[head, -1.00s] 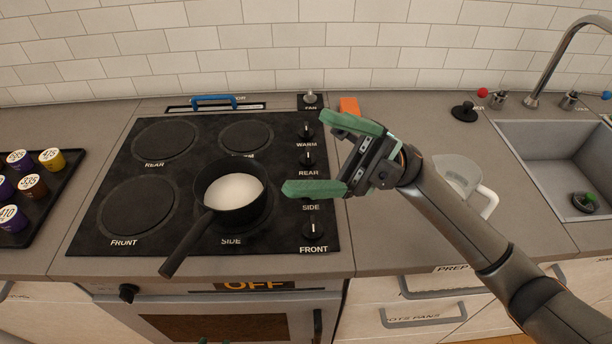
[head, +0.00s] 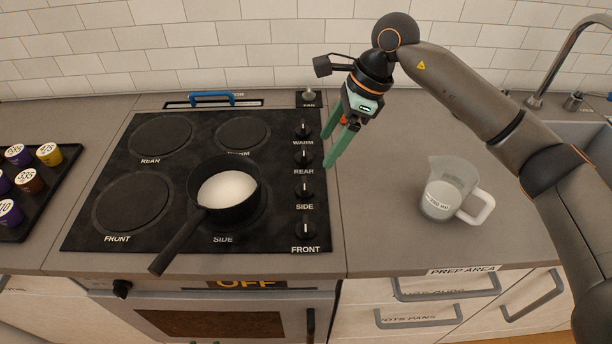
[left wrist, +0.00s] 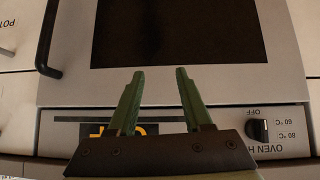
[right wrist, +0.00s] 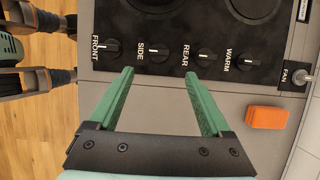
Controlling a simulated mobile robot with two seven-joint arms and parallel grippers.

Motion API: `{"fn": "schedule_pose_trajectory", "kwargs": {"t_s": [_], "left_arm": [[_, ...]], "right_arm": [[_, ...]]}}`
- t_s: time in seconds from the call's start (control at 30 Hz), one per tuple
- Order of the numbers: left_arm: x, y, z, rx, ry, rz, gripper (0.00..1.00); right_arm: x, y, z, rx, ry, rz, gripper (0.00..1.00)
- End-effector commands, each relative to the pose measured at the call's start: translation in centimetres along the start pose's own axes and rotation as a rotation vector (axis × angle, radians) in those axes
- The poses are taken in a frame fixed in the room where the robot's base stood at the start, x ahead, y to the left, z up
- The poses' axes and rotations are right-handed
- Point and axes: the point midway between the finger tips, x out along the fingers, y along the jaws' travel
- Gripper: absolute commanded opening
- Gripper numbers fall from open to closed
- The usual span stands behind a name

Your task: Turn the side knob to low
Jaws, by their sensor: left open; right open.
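The side knob (head: 304,190) is a black dial on the right strip of the black cooktop, between the REAR and FRONT knobs. It also shows in the right wrist view (right wrist: 159,54), above the left finger. Its pointer is a light line. My right gripper (head: 327,150) is open and empty, to the right of the knob column, level with the rear knob; in the right wrist view its fingers (right wrist: 164,88) point at the knob row without touching it. My left gripper (left wrist: 155,75) is open and empty in front of the oven, low in its wrist view.
A black pot (head: 229,190) with white contents stands on the side burner, its handle toward the front. A measuring jug (head: 447,190) stands on the right counter. An orange block (right wrist: 267,117) lies near the fan switch (right wrist: 300,77). A dark tray (head: 50,205) of capsules is at left.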

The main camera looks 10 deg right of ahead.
Motion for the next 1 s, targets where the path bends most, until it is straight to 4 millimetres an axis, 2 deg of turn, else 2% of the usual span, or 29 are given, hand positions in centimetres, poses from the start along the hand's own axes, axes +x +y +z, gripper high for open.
{"fn": "schedule_pose_trajectory", "kwargs": {"t_s": [0.3, 0.5, 0.7, 1.0], "left_arm": [[-0.8, 0.1, -0.9, 0.000, 0.000, 0.000, 0.50], [-1.1, 0.1, -1.2, 0.000, 0.000, 0.000, 0.50], [-1.1, 0.1, -1.3, 0.000, 0.000, 0.000, 0.50], [-1.1, 0.1, -1.3, 0.000, 0.000, 0.000, 0.50]], "right_arm": [[6.4, 0.3, 0.1, 0.002, -0.001, 0.008, 0.82], [9.6, 0.2, 0.1, 0.003, -0.003, 0.006, 0.82], [11.1, 0.2, 0.1, 0.002, -0.003, 0.005, 0.82], [11.2, 0.2, 0.1, 0.002, -0.003, 0.004, 0.80]]}}
